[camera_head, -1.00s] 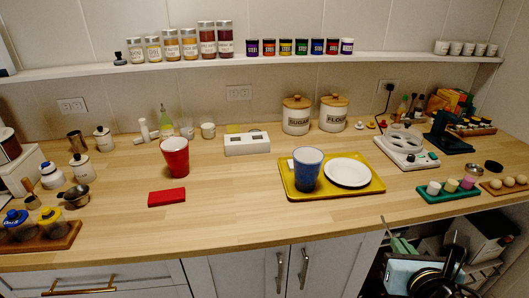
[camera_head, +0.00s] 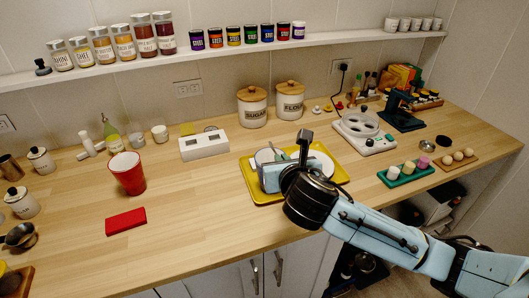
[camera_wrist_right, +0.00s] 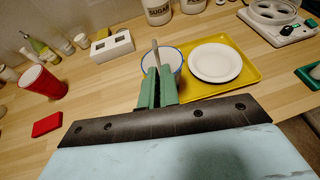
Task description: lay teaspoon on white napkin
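In the wrist view, a thin grey teaspoon (camera_wrist_right: 155,52) sticks out from between the green fingertips of my right gripper (camera_wrist_right: 158,74). The fingers are close together, apparently shut on it, and it overlaps the blue-rimmed cup (camera_wrist_right: 176,56) in the picture. In the head view my right gripper (camera_head: 281,155) is over the yellow tray (camera_head: 258,194), in front of the cup (camera_head: 263,156) and plate (camera_head: 322,161). The teaspoon is hard to make out there. I cannot clearly identify a white napkin; the arm hides part of the tray. My left gripper is out of view.
A red cup (camera_head: 128,174) and a flat red item (camera_head: 126,221) stand left of the tray. A white box (camera_head: 204,145) and canisters (camera_head: 252,107) are behind it. A green tray (camera_head: 406,173) lies to the right. The front middle counter is clear.

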